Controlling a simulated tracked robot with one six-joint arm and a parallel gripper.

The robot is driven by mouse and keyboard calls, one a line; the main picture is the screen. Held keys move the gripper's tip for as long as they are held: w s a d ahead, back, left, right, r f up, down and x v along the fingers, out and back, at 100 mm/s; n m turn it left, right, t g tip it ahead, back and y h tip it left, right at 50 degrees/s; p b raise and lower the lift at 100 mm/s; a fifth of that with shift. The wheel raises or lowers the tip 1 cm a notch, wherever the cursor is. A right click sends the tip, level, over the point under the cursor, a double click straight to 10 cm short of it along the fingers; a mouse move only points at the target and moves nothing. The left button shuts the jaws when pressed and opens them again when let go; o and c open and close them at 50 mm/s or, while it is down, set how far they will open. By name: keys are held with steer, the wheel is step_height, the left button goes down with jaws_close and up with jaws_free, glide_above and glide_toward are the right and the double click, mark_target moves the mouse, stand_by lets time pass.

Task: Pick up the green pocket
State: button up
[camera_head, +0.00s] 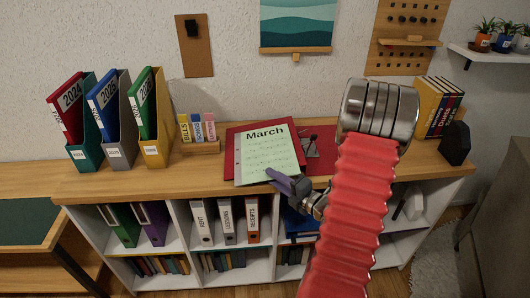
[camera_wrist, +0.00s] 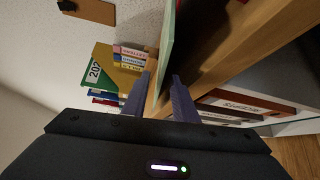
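The green pocket (camera_head: 262,152) is a flat, pale green sheet labelled "March" with printed music lines. It lies on a red folder at the front of the wooden top, its lower side close to the front edge. My gripper (camera_head: 277,180) is at the pocket's lower right corner, its purple finger overlapping the pocket in the head view. In the wrist view my gripper (camera_wrist: 161,78) is open, with a clear gap between its purple fingers. The pocket (camera_wrist: 167,40) shows there nearly edge-on, its end between the fingers. I cannot tell whether either finger touches it.
Magazine files (camera_head: 154,148) and a small rack of booklets (camera_head: 200,147) stand left of the pocket. A black speaker-like block (camera_head: 455,143) and books stand at the right. The shelf's front edge (camera_head: 120,192) runs just below the gripper, with binders (camera_head: 227,224) in the compartments.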

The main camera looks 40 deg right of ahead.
steer(key=shift+c, duration=0.2)
jaws_close()
stand_by(0.4)
